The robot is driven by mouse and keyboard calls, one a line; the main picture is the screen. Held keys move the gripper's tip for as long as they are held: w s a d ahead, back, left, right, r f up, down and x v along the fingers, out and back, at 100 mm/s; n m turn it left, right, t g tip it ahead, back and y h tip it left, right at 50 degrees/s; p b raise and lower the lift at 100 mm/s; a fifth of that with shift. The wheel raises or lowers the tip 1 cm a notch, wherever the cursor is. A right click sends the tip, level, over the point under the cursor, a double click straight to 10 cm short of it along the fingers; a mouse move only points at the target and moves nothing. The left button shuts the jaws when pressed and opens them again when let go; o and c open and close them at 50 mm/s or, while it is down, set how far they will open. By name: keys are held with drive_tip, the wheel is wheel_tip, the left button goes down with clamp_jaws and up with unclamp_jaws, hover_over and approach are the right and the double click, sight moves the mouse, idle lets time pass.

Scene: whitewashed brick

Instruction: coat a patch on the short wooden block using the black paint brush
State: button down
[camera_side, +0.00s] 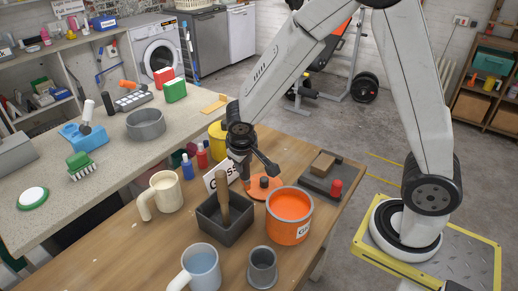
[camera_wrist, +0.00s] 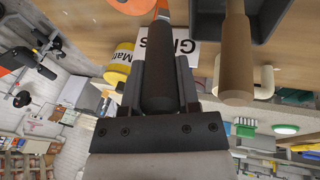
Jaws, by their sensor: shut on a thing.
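My gripper (camera_side: 241,158) is above the table, just behind the dark box and left of the orange can. In the wrist view my gripper (camera_wrist: 159,68) is shut on the black handle of the paint brush (camera_wrist: 156,45). Orange shows at the handle's far end; I cannot tell if it is part of the brush. The brush is mostly hidden in the side view. A small brown wooden block (camera_side: 323,163) lies on a dark tray (camera_side: 312,183) at the right, apart from my gripper. The orange can (camera_side: 290,216) stands nearer the camera.
A wooden-handled tool (camera_side: 224,197) stands in the dark box (camera_side: 237,233). A white "Gloss" card (camera_side: 213,184), an orange disc (camera_side: 258,193) and a yellow can (camera_side: 216,141) are close to my gripper. Mugs (camera_side: 165,191) stand left and front. A red-topped piece (camera_side: 336,187) is beside the block.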

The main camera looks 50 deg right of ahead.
drive_tip(key=shift+d+r, duration=0.3)
drive_tip(key=shift+d, duration=0.5)
drive_tip(key=s+d+r+g, duration=0.1)
drive_tip(key=s+d+r, duration=0.1)
drive_tip(key=d, duration=0.5)
drive_tip(key=s+d+r+g, duration=0.2)
drive_tip(key=s+d+r, duration=0.1)
drive_tip(key=d, duration=0.4)
drive_tip(key=s+d+r+g, duration=0.1)
drive_tip(key=s+d+r, duration=0.1)
drive_tip(key=d, duration=0.6)
drive_tip(key=shift+s+r+m, duration=0.3)
drive_tip(key=shift+s+r, duration=0.05)
drive_tip(key=shift+r, duration=0.55)
drive_tip(key=shift+f, duration=2.5)
